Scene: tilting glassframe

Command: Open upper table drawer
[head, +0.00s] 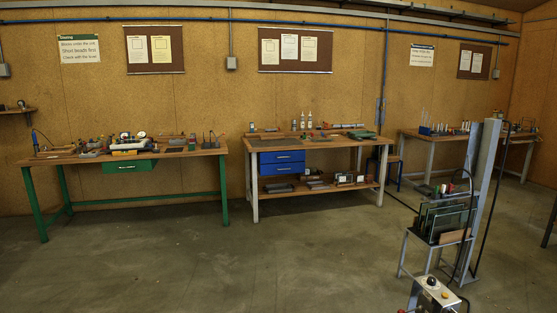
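The upper blue drawer (282,157) hangs under the left half of the middle workbench top, with a pale bar handle on its front. It looks shut, with its front flush above the lower blue drawer (283,169), which has a similar handle. The middle workbench (328,142) has a wooden top, pale legs and a lower wooden shelf. It stands against the back wall, some distance away across the floor. Neither of my grippers shows in the head view.
A green-legged bench (200,152) with a green drawer (128,165) stands to the left. A tilted metal frame (483,180) and a stand holding dark glass panes (440,222) stand at right. Open concrete floor (230,255) lies before the middle bench.

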